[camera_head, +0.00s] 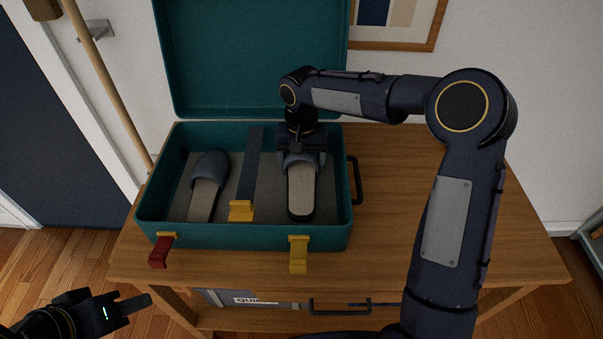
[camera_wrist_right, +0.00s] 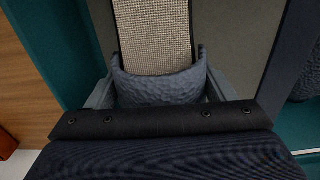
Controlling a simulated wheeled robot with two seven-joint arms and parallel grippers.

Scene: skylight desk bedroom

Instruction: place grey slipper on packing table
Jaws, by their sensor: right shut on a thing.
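Two grey slippers with beige soles are in the open teal suitcase (camera_head: 190,236). One grey slipper (camera_head: 203,188) lies in the left part. The other grey slipper (camera_head: 301,190) is in the right part, its strap under my right gripper (camera_head: 301,155). In the right wrist view the jaws are shut on this slipper's strap (camera_wrist_right: 160,85), and the sole runs up away from them. I cannot tell whether it is lifted off the case floor. The suitcase stands on the wooden packing table (camera_head: 450,220). My left gripper (camera_head: 135,305) is at the lower left, empty, away from the table.
A dark divider strap with a yellow buckle (camera_head: 241,210) lies between the slippers. The suitcase lid (camera_head: 250,60) stands open at the back. Red (camera_head: 158,252) and yellow (camera_head: 299,256) latches hang at the front. The tabletop right of the case is bare, partly behind my right arm.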

